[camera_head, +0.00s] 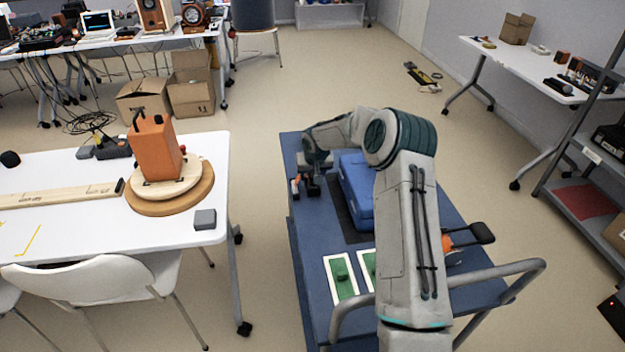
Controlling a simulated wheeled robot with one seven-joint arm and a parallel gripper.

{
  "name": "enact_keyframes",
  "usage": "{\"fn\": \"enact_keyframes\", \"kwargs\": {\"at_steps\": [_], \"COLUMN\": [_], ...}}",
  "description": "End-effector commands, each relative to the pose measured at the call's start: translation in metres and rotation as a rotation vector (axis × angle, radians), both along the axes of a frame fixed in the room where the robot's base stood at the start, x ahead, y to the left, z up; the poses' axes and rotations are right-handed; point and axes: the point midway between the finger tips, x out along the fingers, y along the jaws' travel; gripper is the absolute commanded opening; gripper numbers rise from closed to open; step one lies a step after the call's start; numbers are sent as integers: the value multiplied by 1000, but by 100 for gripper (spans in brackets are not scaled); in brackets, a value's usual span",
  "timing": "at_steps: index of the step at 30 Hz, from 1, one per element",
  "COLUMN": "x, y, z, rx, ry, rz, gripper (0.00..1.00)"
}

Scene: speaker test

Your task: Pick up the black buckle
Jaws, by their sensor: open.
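I cannot clearly make out a black buckle in the head view. Small dark pieces show on the white table's far side, where a black clump (112,148) lies, and on top of the orange box (156,147), which stands on round wooden discs (170,205). My gripper (308,187) is at the far left part of the blue cart (312,232), low over its top, pointing down. It is small and dark here, and its jaws are open. A small orange and dark item shows beside it; whether they touch is hidden.
A blue case (357,190) lies on the cart right of my gripper. Green pieces on white cards (341,278) lie nearer. The white table (90,240) stands left, with a wooden bar (60,195) and grey block (205,219). Open floor separates it from the cart.

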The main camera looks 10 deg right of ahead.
Motion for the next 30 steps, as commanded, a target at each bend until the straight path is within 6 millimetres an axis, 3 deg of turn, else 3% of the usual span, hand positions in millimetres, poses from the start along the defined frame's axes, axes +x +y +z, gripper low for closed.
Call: {"fn": "enact_keyframes", "kwargs": {"at_steps": [11, 15, 16, 25, 30], "x": [3, 3, 3, 3, 4], "y": [0, 0, 0, 0, 0], "z": [-8, -8, -8, -5, 16], "rx": [0, 0, 0, 0, 0], "ry": [0, 0, 0, -2, -5], "rz": [-1, -1, -1, -1, -2], "gripper": [46, 7, 3, 3, 3]}}
